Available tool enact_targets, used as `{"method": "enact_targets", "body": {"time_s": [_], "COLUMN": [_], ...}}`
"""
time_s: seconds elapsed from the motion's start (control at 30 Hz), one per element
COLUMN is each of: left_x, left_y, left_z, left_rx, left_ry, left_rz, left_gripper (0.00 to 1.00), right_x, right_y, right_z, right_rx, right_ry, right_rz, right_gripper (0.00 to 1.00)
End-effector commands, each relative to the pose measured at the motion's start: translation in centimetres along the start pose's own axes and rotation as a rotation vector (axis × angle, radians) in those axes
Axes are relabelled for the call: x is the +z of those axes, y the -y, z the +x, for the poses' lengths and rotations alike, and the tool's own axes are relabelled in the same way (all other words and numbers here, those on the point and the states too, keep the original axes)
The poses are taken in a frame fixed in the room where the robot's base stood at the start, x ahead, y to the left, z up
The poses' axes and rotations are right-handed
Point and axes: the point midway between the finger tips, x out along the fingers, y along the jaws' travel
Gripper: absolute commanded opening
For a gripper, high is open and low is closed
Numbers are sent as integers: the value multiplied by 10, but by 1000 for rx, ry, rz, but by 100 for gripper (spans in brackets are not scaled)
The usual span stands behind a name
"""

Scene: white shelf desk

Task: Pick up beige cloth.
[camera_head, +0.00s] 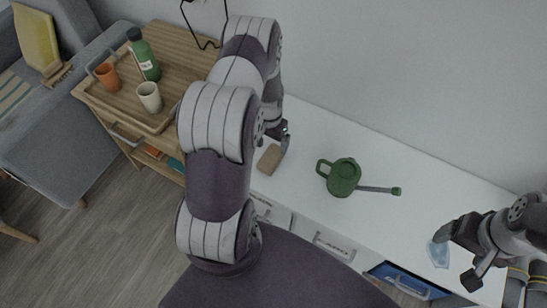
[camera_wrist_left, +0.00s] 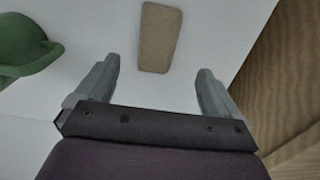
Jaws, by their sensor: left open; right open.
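The beige cloth (camera_head: 269,158) lies flat on the white desk, near its left end, as a small folded rectangle. It also shows in the left wrist view (camera_wrist_left: 160,37), at the top centre, beyond the fingertips and in line with the gap between them. My left gripper (camera_wrist_left: 160,68) is open and empty, with nothing between its fingers. In the head view my left gripper (camera_head: 284,138) is just above and right of the cloth, partly hidden by my arm. My right gripper (camera_head: 456,260) is open and empty at the desk's right end, far from the beige cloth.
A green watering can (camera_head: 343,178) stands right of the cloth. A light blue item (camera_head: 439,254) lies by my right gripper. A wooden cart (camera_head: 176,47) with a green bottle (camera_head: 144,56) and two cups stands at the left. An open blue drawer (camera_head: 408,284) sits below the desk.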

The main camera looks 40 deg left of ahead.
Motion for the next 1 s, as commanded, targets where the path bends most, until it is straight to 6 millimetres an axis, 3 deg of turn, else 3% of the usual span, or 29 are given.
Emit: {"method": "enact_targets", "body": {"time_s": [0.4, 0.7, 0.9, 1.0], "left_x": [5, 4, 4, 4], "left_y": [-4, -3, -3, -3], "left_z": [68, 74, 74, 74], "left_rx": [0, -1, -1, -1], "left_ry": [-1, -2, -2, -2], "left_rz": [0, 0, 0, 0], "left_gripper": [96, 96, 35, 35], "right_x": [2, 2, 2, 2], "right_y": [0, 0, 0, 0], "right_z": [20, 20, 20, 20], "right_rx": [0, 0, 0, 0], "right_ry": [0, 0, 0, 0], "right_rz": [0, 0, 0, 0], "right_gripper": [82, 82, 82, 82]}}
